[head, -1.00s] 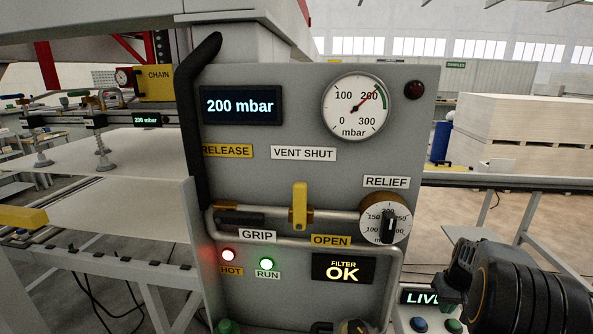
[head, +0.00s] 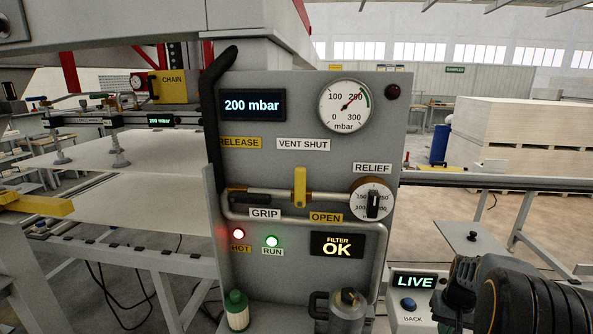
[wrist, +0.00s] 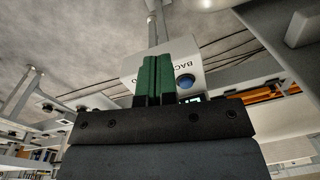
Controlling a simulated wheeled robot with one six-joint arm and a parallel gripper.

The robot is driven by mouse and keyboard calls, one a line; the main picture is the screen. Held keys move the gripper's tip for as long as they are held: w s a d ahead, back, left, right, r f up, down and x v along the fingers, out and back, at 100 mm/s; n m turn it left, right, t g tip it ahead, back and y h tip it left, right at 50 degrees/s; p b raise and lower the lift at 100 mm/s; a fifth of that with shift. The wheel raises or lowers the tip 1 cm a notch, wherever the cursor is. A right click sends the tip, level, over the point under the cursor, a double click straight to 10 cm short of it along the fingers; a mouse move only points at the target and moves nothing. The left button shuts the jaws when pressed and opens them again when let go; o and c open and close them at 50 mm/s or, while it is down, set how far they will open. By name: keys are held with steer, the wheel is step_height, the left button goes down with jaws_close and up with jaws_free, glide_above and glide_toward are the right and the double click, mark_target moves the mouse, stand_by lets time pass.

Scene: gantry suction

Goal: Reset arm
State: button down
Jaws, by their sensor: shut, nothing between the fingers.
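My gripper shows in the wrist view, where its two green fingers (wrist: 153,80) are together with nothing between them. In the head view my dark arm fills the lower right corner and its fingers are hard to make out. The grey control panel (head: 300,110) stands in the middle, apart from my arm. Its display (head: 251,105) reads 200 mbar, and its gauge needle (head: 345,104) points near 200. The yellow valve handle (head: 299,187) stands upright. The relief knob (head: 372,201) is to its right. The RUN lamp (head: 272,241) glows green.
A small box with a LIVE display (head: 413,282) and a blue BACK button (head: 408,304) sits beside my arm, partly hidden by it. The blue button also shows in the wrist view (wrist: 185,82). A board stack (head: 525,140) stands far right. Suction cups hang at left.

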steer(key=s+a+r+n+t, duration=0.1)
steer(key=s+a+r, duration=0.4)
steer(key=a, duration=0.5)
steer(key=s+a+r+n+t, duration=0.2)
steer(key=s+a+r, duration=0.4)
steer(key=a, duration=0.4)
steer(key=shift+s+a+r+n+t+h, duration=0.35)
steer(key=shift+s+t, duration=0.25)
steer(key=shift+s, duration=0.3)
